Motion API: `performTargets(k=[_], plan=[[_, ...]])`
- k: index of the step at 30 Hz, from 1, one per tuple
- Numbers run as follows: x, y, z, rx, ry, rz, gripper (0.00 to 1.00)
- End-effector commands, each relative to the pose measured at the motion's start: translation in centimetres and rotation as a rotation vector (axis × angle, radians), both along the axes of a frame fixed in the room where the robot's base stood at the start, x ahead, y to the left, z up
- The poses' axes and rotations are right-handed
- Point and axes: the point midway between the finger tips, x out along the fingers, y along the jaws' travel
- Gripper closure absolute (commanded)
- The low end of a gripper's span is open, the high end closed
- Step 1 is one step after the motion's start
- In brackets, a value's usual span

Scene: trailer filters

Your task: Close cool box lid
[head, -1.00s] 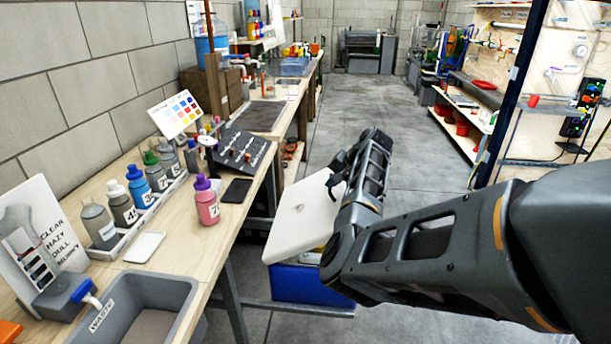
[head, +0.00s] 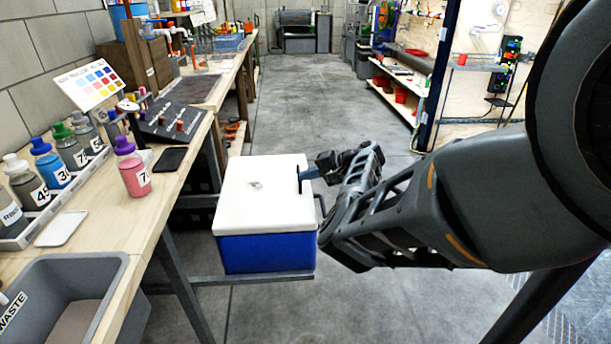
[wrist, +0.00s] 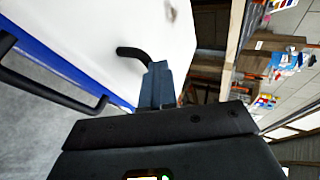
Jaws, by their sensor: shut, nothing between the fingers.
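The cool box has a blue body (head: 267,252) and a white lid (head: 250,215). It stands on a low shelf beside the bench. The lid lies flat on the body and looks closed in the head view. My gripper (head: 305,173) is shut and empty at the lid's right edge, by a dark slot or handle there. In the wrist view the gripper (wrist: 157,85) lies over the white lid (wrist: 110,30), near a dark curved piece. I cannot tell whether the fingers touch the lid. A dark handle (wrist: 50,85) shows along the blue side.
The wooden bench (head: 120,225) on the left holds several bottles, a pink bottle (head: 132,170) and a grey waste bin (head: 120,285). The grey floor (head: 310,100) is open behind the box. Shelving with red tubs (head: 400,95) stands at the right.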

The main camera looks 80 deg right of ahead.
Motion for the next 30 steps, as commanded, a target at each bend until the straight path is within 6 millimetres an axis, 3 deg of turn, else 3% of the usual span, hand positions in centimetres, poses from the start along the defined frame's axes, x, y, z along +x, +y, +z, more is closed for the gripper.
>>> performTargets(k=[1, 17, 30], plan=[[-0.3, 0.0, -0.8, 0.003, 0.011, -0.006, 1.00], [-0.9, 0.1, -1.3, 0.008, 0.018, -0.011, 1.00], [-6.0, 0.4, 2.8, -0.001, 0.003, -0.007, 1.00]])
